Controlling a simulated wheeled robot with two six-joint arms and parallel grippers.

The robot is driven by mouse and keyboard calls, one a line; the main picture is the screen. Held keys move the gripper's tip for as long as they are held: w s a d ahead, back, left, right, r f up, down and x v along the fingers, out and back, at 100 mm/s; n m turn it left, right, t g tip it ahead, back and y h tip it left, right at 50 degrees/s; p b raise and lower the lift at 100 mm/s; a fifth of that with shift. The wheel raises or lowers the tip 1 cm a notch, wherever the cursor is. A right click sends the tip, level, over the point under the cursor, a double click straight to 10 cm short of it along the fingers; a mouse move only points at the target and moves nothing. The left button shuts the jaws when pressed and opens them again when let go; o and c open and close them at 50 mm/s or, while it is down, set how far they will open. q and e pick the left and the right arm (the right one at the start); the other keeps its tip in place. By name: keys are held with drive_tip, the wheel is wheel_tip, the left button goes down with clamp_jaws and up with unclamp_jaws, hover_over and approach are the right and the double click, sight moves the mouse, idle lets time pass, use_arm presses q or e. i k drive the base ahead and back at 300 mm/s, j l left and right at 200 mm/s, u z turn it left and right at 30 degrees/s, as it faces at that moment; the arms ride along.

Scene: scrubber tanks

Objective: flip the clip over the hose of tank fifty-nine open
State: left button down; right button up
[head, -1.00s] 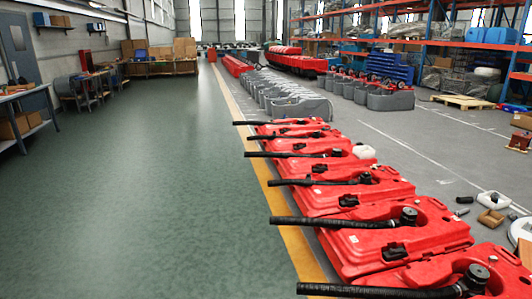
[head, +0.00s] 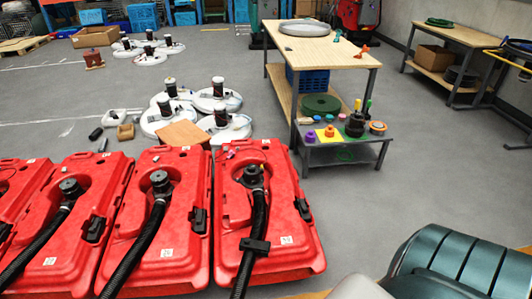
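Several red tanks lie in a row at the lower left of the head view. The rightmost red tank (head: 232,200) has a black hose (head: 258,215) running down from a round black cap (head: 253,175). A black clip (head: 254,245) lies across this hose and looks closed over it. A second black fitting (head: 302,209) sits at that tank's right side. The middle tank (head: 180,236) and the tank to its left (head: 86,170) show no clip across their hoses. Number labels are too small to read, so I cannot tell which tank is fifty-nine. Neither gripper is in view.
A wooden-topped workbench (head: 330,48) and a low grey stand (head: 345,152) with small coloured parts stand behind the tanks. White round units (head: 218,98) lie behind the row. A dark green rounded body (head: 450,262) fills the lower right. Grey floor is free at right.

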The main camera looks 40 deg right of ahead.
sight(258, 247)
drive_tip(key=i+j+z, duration=0.1)
drive_tip(key=z, duration=0.35)
drive_tip(key=i+j+z, duration=0.15)
drive_tip(key=z, duration=0.3)
drive_tip(key=i+j+z, duration=0.15)
drive_tip(key=z, duration=0.3)
drive_tip(key=j+z, duration=0.3)
drive_tip(key=z, duration=0.15)
drive_tip(key=i+j+z, duration=0.1)
drive_tip(key=j+z, duration=0.2)
drive_tip(key=z, duration=0.15)
drive_tip(key=j+z, duration=0.45)
drive_tip(key=j, duration=0.2)
drive_tip(key=i, duration=0.05)
